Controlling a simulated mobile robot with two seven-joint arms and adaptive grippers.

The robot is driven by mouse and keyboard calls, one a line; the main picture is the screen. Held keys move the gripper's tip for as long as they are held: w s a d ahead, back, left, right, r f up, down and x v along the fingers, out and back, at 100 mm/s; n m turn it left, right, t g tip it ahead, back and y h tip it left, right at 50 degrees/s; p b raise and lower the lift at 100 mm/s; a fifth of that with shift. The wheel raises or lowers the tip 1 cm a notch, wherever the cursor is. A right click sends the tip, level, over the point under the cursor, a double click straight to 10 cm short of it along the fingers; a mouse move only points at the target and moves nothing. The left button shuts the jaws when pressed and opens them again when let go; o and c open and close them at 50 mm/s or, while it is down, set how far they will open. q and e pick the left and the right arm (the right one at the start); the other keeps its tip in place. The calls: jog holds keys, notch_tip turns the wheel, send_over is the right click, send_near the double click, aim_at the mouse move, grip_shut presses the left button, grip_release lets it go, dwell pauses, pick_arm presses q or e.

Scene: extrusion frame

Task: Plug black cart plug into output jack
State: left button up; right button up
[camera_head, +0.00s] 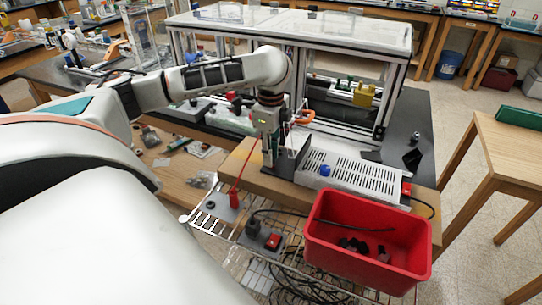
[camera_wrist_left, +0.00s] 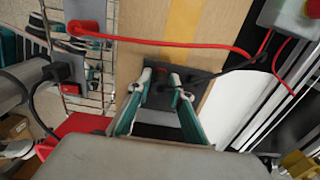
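My left gripper (camera_head: 270,167) points down at the dark end panel of the grey vented power box (camera_head: 350,176). In the left wrist view its two fingers (camera_wrist_left: 160,80) are drawn close together around a small black plug (camera_wrist_left: 160,74), with a black lead running off to the right. The plug is at a dark panel (camera_wrist_left: 205,84) on the box's end. The fingers hide the jack, so I cannot tell how deep the plug sits. A red plug (camera_head: 234,200) with a red lead stands in a grey plate on the wire cart. My right gripper is not in view.
A red bin (camera_head: 368,240) holding dark pieces stands in front of the power box. A black plug and red switch (camera_head: 272,241) sit on the wire cart (camera_head: 205,228). An aluminium extrusion frame (camera_head: 400,75) rises behind. The red lead (camera_wrist_left: 170,42) crosses beside the fingers.

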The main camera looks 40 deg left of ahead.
pick_arm(q)
grip_shut()
jog(key=shift+r, duration=2.95)
jog(key=w+a+r, duration=0.1)
jog(key=w, duration=0.5)
jog(key=shift+a, duration=0.4)
jog(key=shift+f, duration=2.85)
